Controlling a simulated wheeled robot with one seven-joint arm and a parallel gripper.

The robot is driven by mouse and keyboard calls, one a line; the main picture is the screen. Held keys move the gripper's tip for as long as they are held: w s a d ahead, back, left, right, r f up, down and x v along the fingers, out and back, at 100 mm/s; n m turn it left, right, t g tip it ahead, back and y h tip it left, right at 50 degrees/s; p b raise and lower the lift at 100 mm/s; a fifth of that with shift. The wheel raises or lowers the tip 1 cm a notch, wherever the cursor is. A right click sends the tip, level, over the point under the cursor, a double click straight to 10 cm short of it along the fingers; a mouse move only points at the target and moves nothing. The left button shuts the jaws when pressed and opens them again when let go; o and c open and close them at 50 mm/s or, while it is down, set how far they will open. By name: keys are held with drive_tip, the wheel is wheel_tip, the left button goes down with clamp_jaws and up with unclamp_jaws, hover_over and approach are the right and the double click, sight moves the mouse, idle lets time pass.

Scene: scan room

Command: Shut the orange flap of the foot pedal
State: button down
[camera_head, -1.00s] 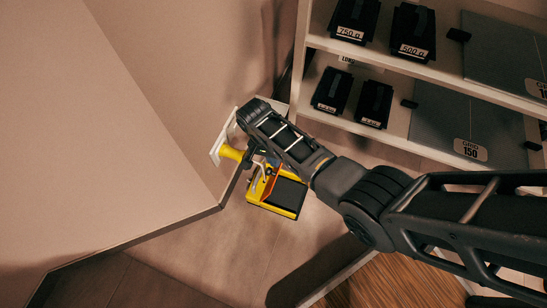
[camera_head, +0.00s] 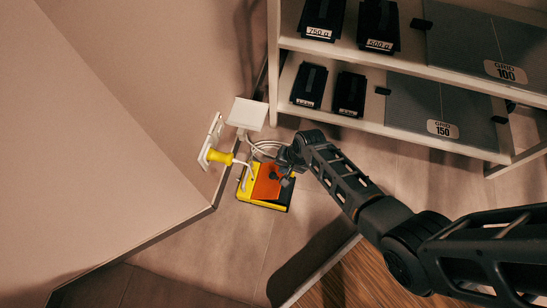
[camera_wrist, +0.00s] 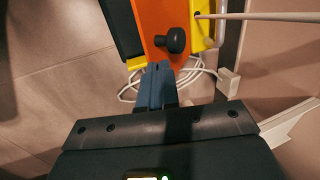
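The yellow foot pedal (camera_head: 246,196) lies on the floor by the wall corner. Its orange flap (camera_head: 266,184) lies over most of the black pad, with a dark strip still showing at the right edge; I cannot tell if it is fully flush. In the wrist view the flap (camera_wrist: 157,18) carries a black knob (camera_wrist: 174,41). My gripper (camera_head: 284,178) is beside the flap's right side. In the wrist view my gripper's fingers (camera_wrist: 157,70) are together and empty, with tips close to the flap's edge below the knob; contact is unclear.
A yellow plug (camera_head: 219,156) sits in a wall socket (camera_head: 210,142) left of the pedal. White cables (camera_head: 262,148) lie behind it near a white box (camera_head: 247,113). A shelf (camera_head: 440,75) with black weights and grey grids stands at the right.

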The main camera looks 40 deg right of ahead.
drive_tip(key=shift+t+y, duration=0.4)
drive_tip(key=shift+t, duration=0.1)
drive_tip(key=shift+s+d+f+b, duration=0.6)
drive_tip(key=shift+s+f+b, duration=0.3)
drive_tip(key=shift+f, duration=0.85)
drive_tip(key=shift+s+d+f+b, duration=0.7)
drive_tip(key=shift+f+b, duration=0.45)
drive_tip(key=shift+f, duration=0.6)
drive_tip(key=shift+s+d+f+b, duration=0.5)
drive_tip(key=shift+s+f+b, duration=0.45)
drive_tip(key=shift+f, duration=0.8)
drive_tip(key=shift+w, duration=0.1)
drive_tip(key=shift+w+a, duration=0.1)
drive_tip(key=shift+w, duration=0.05)
